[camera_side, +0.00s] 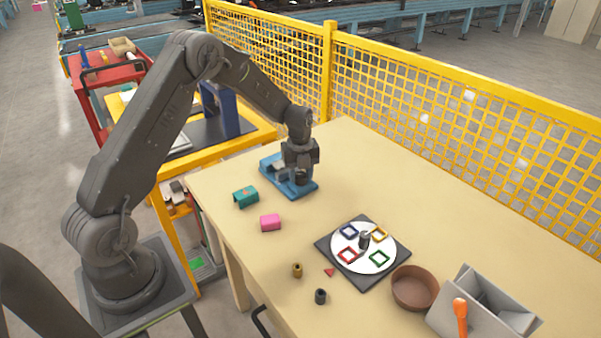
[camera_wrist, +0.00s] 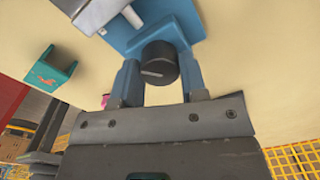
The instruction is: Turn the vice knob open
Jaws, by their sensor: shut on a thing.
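The blue vice (camera_side: 270,164) stands on the table near its far left edge, below my arm's end. In the wrist view the vice (camera_wrist: 171,22) is at the top, with a light grey part at its upper left. The dark round vice knob (camera_wrist: 158,63) sits between the two blue fingers of my gripper (camera_wrist: 159,74). My gripper is shut on the knob, with one finger on each side. In the side view my gripper (camera_side: 301,174) points down over the vice's right part, and the wrist largely hides the knob.
A teal bracket (camera_side: 245,197) and a pink block (camera_side: 270,222) lie in front of the vice. A dark plate with a white disc (camera_side: 373,262), a brown bowl (camera_side: 414,288) and a grey bin (camera_side: 470,312) stand to the right. A yellow mesh fence (camera_side: 440,105) runs behind the table.

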